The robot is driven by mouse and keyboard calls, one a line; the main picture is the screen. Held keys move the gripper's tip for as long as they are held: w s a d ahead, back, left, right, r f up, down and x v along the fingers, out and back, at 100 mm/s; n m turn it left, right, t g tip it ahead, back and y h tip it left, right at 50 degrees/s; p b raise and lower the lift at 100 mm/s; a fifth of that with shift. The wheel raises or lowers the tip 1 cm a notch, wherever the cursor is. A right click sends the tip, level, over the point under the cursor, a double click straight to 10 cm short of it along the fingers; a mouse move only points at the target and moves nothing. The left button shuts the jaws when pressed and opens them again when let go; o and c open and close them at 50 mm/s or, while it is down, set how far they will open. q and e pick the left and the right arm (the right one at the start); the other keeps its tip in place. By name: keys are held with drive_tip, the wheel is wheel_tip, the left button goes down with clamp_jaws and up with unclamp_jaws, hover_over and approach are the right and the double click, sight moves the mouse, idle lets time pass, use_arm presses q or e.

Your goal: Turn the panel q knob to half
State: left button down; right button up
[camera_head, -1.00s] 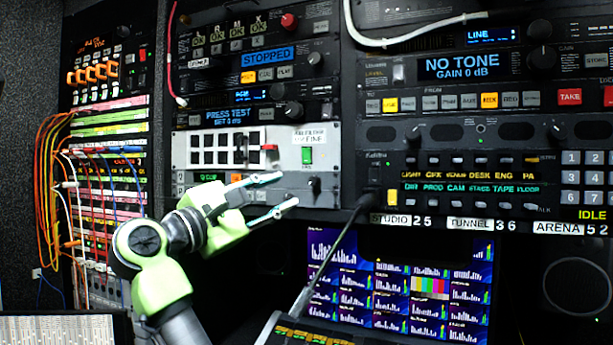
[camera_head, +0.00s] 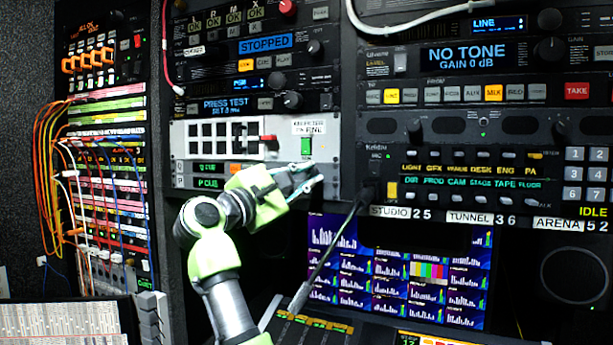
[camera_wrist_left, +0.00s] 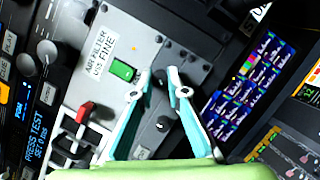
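The pale panel (camera_head: 178,138) with rows labelled Q CUE (camera_head: 207,168) and P CUE (camera_head: 208,184) is in the rack's middle column. My left gripper (camera_head: 317,174) is at this panel's lower right, below a green switch (camera_head: 306,147), and covers the knob area in the head view. In the left wrist view, a small dark round knob (camera_wrist_left: 163,124) shows between the two teal fingers. Another dark shape shows between the fingertips, too small to make out. The left gripper is partly open with a gap between its tips. Contact and the knob's setting cannot be told. My right gripper is not in view.
A red-handled lever (camera_wrist_left: 82,115) and the green switch (camera_wrist_left: 123,70) are close to my left fingers in the wrist view. A monitor screen (camera_head: 400,275) is below right. Patch cords (camera_head: 55,170) hang at the left.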

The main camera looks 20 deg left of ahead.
use_arm(q)
drive_tip(key=shift+m, duration=0.3)
